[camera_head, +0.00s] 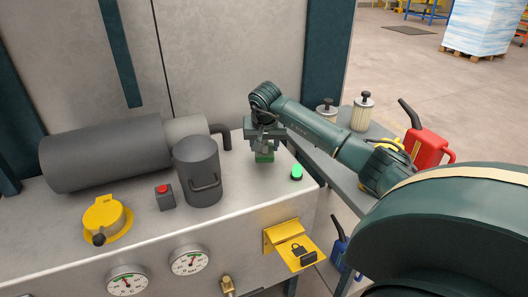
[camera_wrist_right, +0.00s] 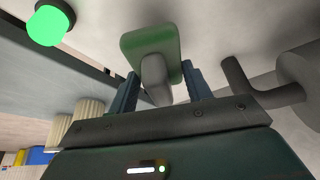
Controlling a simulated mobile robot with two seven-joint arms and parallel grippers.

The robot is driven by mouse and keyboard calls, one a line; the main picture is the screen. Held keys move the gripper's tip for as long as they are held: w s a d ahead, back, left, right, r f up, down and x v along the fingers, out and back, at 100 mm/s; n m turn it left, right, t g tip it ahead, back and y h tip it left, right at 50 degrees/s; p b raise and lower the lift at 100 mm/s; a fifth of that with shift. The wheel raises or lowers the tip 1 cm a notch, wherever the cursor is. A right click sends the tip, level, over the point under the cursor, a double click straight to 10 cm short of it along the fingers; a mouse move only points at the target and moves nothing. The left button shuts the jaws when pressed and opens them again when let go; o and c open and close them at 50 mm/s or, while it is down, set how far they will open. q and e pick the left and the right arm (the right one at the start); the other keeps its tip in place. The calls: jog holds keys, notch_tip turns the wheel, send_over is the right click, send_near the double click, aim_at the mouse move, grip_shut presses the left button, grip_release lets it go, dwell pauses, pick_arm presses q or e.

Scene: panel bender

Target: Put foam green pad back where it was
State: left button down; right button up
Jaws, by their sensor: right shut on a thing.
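The foam green pad (camera_head: 265,157) is a small green block at the machine top's right part, below my right gripper (camera_head: 266,143). In the right wrist view the pad (camera_wrist_right: 140,39) has a grey stem on its near face, between the two fingers of my right gripper (camera_wrist_right: 160,72). The gripper is shut on the pad by this stem. I cannot tell whether the pad touches the metal top. My left gripper is not in view.
A glowing green button (camera_head: 297,173) is just right of the pad. A dark grey canister (camera_head: 198,173), a bent pipe (camera_head: 226,137), a red button box (camera_head: 164,196) and a yellow rotary switch (camera_head: 106,220) stand to the left. A side table holds a red can (camera_head: 425,149).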

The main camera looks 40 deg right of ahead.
aim_at(264, 152)
notch_tip(264, 152, down, 3)
jog(key=shift+r, duration=0.2)
jog(key=shift+f, duration=0.15)
jog(key=shift+f, duration=0.1)
jog(key=o, duration=0.9)
jog(key=shift+o, duration=0.2)
jog(key=shift+r, duration=0.3)
jog(key=v, duration=1.1)
jog(key=shift+a+r, duration=0.1)
jog(key=shift+r, duration=0.25)
